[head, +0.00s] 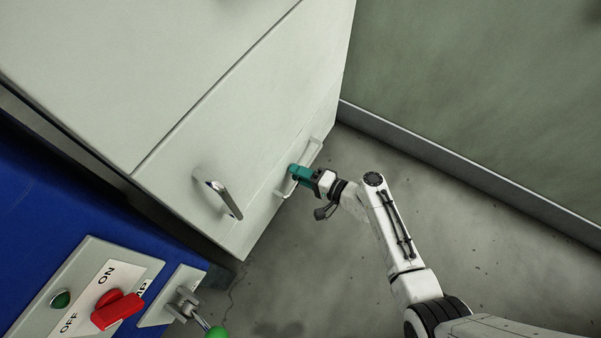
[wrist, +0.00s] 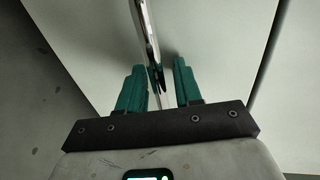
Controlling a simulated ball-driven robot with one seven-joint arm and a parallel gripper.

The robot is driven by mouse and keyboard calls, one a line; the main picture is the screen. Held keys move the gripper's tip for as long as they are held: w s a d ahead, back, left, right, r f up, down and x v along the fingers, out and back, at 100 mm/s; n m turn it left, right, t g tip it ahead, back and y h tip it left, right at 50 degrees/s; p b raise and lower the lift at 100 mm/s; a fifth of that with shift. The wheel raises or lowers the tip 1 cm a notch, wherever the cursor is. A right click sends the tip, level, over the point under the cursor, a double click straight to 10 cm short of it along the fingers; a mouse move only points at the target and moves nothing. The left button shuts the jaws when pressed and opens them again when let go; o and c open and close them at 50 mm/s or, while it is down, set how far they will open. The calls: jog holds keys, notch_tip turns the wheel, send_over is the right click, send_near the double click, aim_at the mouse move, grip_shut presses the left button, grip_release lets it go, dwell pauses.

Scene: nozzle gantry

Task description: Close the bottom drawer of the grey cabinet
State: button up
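The grey cabinet (head: 150,65) fills the upper left of the head view. Its bottom drawer (head: 264,225) has a pale bar handle (head: 314,152). The drawer front looks close to flush with the cabinet; I cannot tell whether a small gap is there. My gripper (head: 293,172), with teal fingers, is at this handle. In the wrist view, the handle bar (wrist: 148,40) runs between the two fingers of my gripper (wrist: 159,67). The fingers are apart, with space on both sides of the bar. Part of the handle is hidden behind the gripper in the head view.
A shiny handle (head: 226,200) sticks out from the drawer above. A blue machine (head: 60,215) with a red switch (head: 117,310) and a green-knobbed lever (head: 215,332) stands at lower left. A green wall (head: 480,90) is at upper right. The concrete floor (head: 330,290) near the arm is clear.

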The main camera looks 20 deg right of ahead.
jog(key=shift+s, duration=0.1)
jog(key=p+v, duration=0.3)
jog(key=v, duration=0.7)
jog(key=shift+s+d+p, duration=0.2)
jog(key=shift+s+p, duration=0.05)
jog(key=shift+p, duration=0.05)
jog(key=s+a+r+n+g, duration=0.1)
jog(key=s+a+n+g, duration=0.2)
jog(key=s+n+g, duration=0.55)
jog(key=s+d+r+n+g+h, duration=0.1)
jog(key=s+d+r+g+h, duration=0.1)
jog(key=s+d+r+h, duration=0.4)
jog(key=s+d+r+n+g+h, duration=0.1)
jog(key=s+d+r+h, duration=0.3)
jog(key=r, duration=0.3)
notch_tip(320, 180, up, 36)
jog(key=a+p, duration=0.1)
jog(key=p, duration=3.5)
jog(key=shift+s+y+p, duration=0.25)
jog(key=shift+y+p, duration=0.05)
jog(key=shift+p, duration=0.05)
jog(key=shift+a, duration=0.1)
